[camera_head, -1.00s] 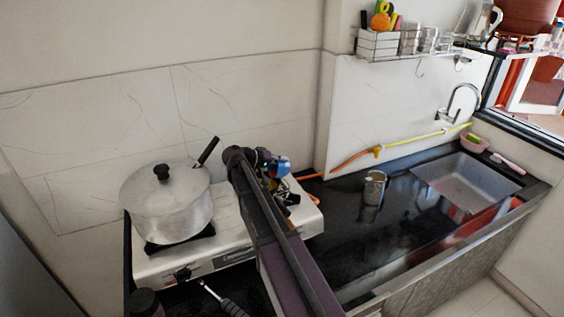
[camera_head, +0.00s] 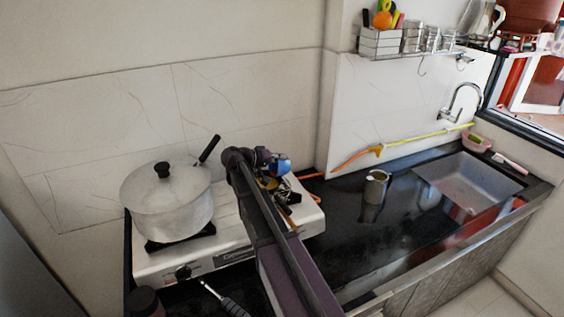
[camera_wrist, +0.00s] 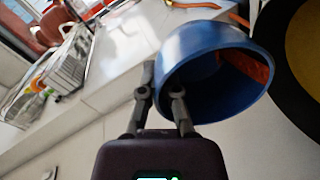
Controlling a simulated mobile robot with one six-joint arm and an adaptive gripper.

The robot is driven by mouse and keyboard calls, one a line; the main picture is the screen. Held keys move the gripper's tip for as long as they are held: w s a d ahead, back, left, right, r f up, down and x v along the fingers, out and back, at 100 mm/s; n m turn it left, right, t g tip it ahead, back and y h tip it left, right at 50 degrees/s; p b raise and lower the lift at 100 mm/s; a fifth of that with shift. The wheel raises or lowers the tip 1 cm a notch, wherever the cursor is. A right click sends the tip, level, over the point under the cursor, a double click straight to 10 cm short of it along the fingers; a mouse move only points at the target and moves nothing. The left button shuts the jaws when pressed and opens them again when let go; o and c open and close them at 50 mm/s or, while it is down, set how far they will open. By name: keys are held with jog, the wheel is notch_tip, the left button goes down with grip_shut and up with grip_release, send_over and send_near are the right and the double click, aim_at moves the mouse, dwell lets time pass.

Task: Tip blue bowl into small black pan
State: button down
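The blue bowl (camera_wrist: 205,40) is strongly tilted in the wrist view, its mouth facing down and right. Something orange-brown (camera_wrist: 259,68) shows inside it. My gripper (camera_wrist: 160,95) has its fingers on either side of the bowl's wall at the rim and holds it. In the head view the bowl (camera_head: 281,164) is a small blue patch at the end of my arm, above the right side of the stove. A round black rim with a yellow-brown inside, seemingly the small black pan (camera_wrist: 275,30), is beside the bowl at the right edge. My arm hides most of the pan area in the head view.
A large lidded metal pot (camera_head: 166,203) stands on the left of the white stove (camera_head: 225,238). A metal cup (camera_head: 375,187) stands on the black counter, with the sink (camera_head: 468,183) farther right. A wire rack (camera_head: 420,42) hangs on the wall.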

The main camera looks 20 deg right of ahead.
jog(key=shift+a+r+h, duration=0.15)
jog(key=shift+a+h, duration=0.05)
jog(key=shift+h, duration=0.1)
jog(key=shift+a+r+h+b, duration=0.15)
jog(key=shift+a+h+b, duration=0.45)
jog(key=shift+b, duration=0.5)
jog(key=shift+a+r+h+b, duration=0.15)
jog(key=shift+a+h+b, duration=0.15)
jog(key=shift+h+b, duration=0.65)
dwell(1.5)
jog(key=shift+a+h+b, duration=0.95)
jog(key=shift+h+b, duration=0.4)
jog(key=shift+b, duration=1.15)
dwell(1.7)
